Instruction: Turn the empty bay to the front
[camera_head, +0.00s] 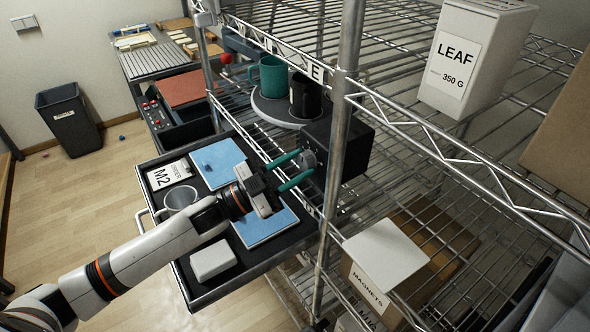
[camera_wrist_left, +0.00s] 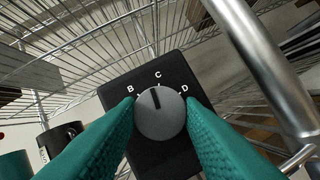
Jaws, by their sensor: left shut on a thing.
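My left gripper (camera_head: 298,167) reaches the front of a black control box (camera_head: 345,150) on the wire shelf. Its teal fingers are shut on the grey round knob (camera_head: 308,159), one on each side. In the left wrist view the knob (camera_wrist_left: 160,113) sits between the fingertips, its dark pointer line up near the letter C, between B and D. Behind the box stands a round turntable (camera_head: 262,108) holding a teal mug (camera_head: 272,76) and a black mug (camera_head: 304,95). The post and box hide part of the turntable. My right gripper is not in view.
A steel shelf post (camera_head: 342,130) stands close beside the box. Below my left arm is an open drawer (camera_head: 165,232) with blue pads, a cup and a white block. A white LEAF box (camera_head: 470,55) stands on the upper shelf at right.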

